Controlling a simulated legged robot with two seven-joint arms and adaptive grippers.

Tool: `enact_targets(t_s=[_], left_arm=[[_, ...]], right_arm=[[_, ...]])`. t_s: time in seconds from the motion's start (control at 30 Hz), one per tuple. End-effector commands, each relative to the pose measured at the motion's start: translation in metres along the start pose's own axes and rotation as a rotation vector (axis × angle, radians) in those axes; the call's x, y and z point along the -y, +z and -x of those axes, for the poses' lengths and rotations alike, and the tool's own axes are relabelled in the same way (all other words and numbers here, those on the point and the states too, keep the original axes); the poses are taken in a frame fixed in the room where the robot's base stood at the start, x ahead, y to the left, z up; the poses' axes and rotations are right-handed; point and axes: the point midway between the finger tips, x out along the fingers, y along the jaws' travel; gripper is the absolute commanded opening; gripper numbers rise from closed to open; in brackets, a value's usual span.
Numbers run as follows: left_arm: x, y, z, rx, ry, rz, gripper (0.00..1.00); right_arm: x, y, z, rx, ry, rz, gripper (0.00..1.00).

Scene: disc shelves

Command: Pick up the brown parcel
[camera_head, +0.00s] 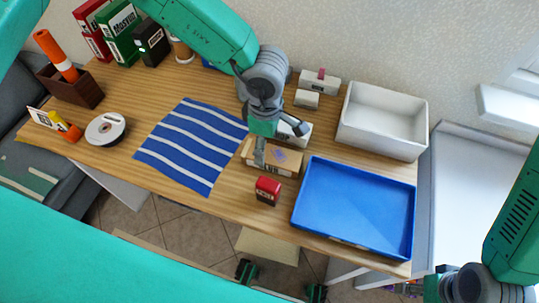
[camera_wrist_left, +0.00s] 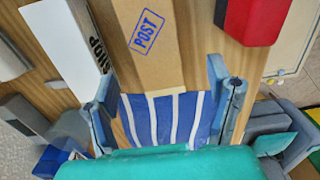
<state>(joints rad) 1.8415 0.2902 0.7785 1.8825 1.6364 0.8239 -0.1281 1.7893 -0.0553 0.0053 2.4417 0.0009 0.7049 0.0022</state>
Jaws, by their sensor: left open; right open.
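The brown parcel (camera_head: 287,160) lies on the wooden table between the striped cloth and the blue tray. In the left wrist view the parcel (camera_wrist_left: 148,38) shows a blue POST stamp. My left gripper (camera_head: 279,141) is open above the parcel and partly hides it. In the left wrist view the two fingers of my left gripper (camera_wrist_left: 166,95) stand apart, one on each side of the parcel's near end. I cannot tell whether they touch it. My right gripper (camera_head: 432,288) is at the lower right, away from the parcel, and partly cut off by the frame edge.
A white SHOP box (camera_wrist_left: 65,38) lies close beside the parcel. A red box (camera_head: 267,190) stands in front of it. The blue tray (camera_head: 350,210) is at the right, a white bin (camera_head: 362,138) behind it. The blue striped cloth (camera_head: 190,147) lies to the left.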

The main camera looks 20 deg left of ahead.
Motion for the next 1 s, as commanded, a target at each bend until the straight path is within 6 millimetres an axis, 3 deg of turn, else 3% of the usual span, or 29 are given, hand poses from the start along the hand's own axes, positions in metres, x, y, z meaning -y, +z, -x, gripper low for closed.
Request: enact_targets(t_s=[0.1,0.27,0.6,0.87,0.9,1.0], left_arm=[[0.000,0.002,-0.015,-0.002,-0.001,0.000,0.74],[0.001,0.001,-0.024,0.000,0.001,-0.001,0.74],[-0.003,0.003,-0.069,0.004,0.000,-0.001,0.74],[-0.003,0.006,-0.072,0.002,0.002,-0.001,0.74],[-0.003,0.006,-0.072,0.001,0.002,-0.001,0.67],[-0.004,0.007,-0.071,0.000,0.002,-0.001,0.32]], right_arm=[[0.000,0.000,0.000,-0.001,0.000,-0.001,0.67],[-0.001,-0.001,0.001,-0.001,0.001,-0.001,0.67],[0.000,-0.001,0.006,-0.001,0.001,-0.001,0.67],[0.000,-0.001,0.006,-0.001,0.000,-0.001,0.67],[0.000,-0.001,0.006,-0.001,0.000,-0.001,0.67],[0.000,-0.001,0.006,-0.001,0.000,-0.001,0.67]])
